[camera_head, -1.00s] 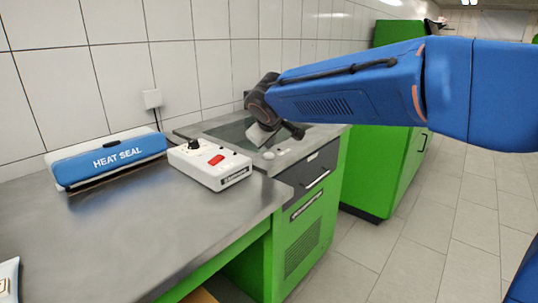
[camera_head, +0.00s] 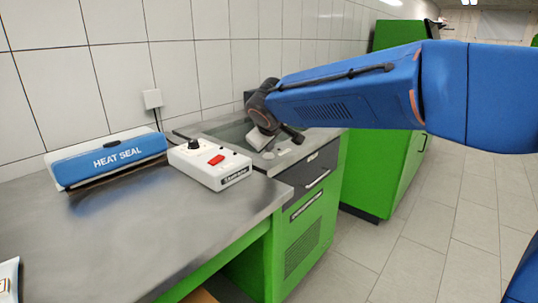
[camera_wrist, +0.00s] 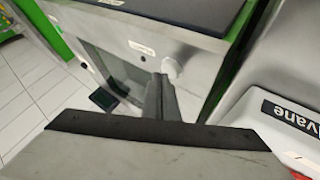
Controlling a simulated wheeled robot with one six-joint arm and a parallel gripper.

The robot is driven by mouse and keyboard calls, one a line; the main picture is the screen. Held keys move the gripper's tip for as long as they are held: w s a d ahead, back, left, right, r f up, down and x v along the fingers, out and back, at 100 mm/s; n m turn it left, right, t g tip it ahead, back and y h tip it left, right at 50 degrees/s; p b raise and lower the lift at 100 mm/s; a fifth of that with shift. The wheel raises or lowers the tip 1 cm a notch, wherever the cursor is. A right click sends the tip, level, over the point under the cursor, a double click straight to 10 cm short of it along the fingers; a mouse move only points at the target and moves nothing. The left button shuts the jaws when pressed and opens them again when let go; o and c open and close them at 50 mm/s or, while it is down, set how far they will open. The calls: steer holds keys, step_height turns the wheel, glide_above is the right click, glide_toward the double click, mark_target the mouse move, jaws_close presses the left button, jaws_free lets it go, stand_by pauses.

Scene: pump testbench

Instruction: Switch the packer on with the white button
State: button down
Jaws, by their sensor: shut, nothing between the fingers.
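The packer (camera_head: 318,158) is the green cabinet with a steel top and a sunken dark panel, beyond the end of the steel bench. A round white button (camera_wrist: 172,67) stands on its steel top in the wrist view. It also shows as a small pale disc in the head view (camera_head: 284,151). My gripper (camera_wrist: 161,85) is shut and empty, its dark fingers pointing at the steel top. The fingertips appear just beside the white button; I cannot tell whether they touch it. In the head view my gripper (camera_head: 259,138) hangs low over the packer's top.
A white control box (camera_head: 210,164) with a red switch and black knob stands on the bench near the packer. It fills the right side of the wrist view (camera_wrist: 285,95). A blue heat sealer (camera_head: 107,158) lies left of it. A tall green cabinet (camera_head: 385,175) stands beyond.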

mark_target(269, 156)
steer(key=shift+f, duration=0.3)
stand_by(0.4)
steer(key=shift+r, duration=0.85)
step_height(269, 156, up, 6)
stand_by(0.7)
